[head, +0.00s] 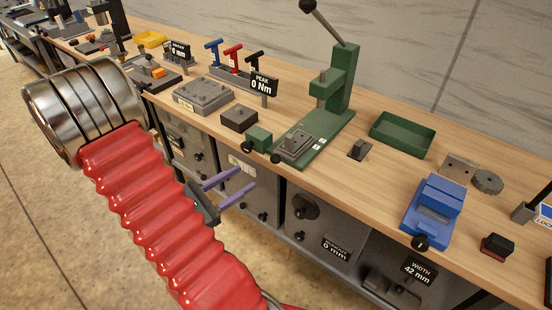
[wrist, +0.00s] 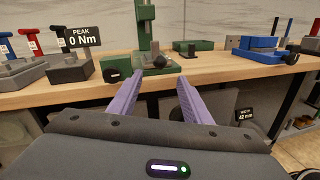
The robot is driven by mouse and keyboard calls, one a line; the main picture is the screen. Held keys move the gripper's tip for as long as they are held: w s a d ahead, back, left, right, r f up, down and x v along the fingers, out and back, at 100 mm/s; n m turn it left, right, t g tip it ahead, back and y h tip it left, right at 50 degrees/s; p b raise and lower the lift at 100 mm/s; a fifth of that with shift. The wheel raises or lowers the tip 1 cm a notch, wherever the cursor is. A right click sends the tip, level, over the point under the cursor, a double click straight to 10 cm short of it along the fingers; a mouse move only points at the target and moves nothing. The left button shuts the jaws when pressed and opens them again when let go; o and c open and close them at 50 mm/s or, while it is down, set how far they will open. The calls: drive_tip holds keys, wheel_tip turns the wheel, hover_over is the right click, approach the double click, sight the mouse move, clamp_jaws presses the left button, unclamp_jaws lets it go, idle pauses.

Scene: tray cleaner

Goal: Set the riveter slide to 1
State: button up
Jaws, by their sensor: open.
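A green press (head: 340,85) with a raised lever stands on the bench; I take it for the riveter. On its long green base (head: 322,143) sits a grey block (head: 295,145) near the front, with small white labels beside it, too small to read. The press also shows in the wrist view (wrist: 146,25), with the grey block (wrist: 157,61) straight ahead between my fingers. My gripper (head: 247,177) has two purple fingers, open and empty, in front of the bench and short of the block. It also shows in the wrist view (wrist: 160,78).
A green box with a black knob (head: 259,138) sits left of the base, a small dark block (head: 358,150) right of it. A green tray (head: 401,134) and blue vise (head: 434,209) stand further right. The bench front edge and drawers lie close to my fingers.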

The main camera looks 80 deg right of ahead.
sight(276, 159)
drive_tip(key=shift+x, duration=6.85)
drive_tip(key=shift+s, duration=0.1)
drive_tip(key=shift+c, duration=0.4)
clamp_jaws()
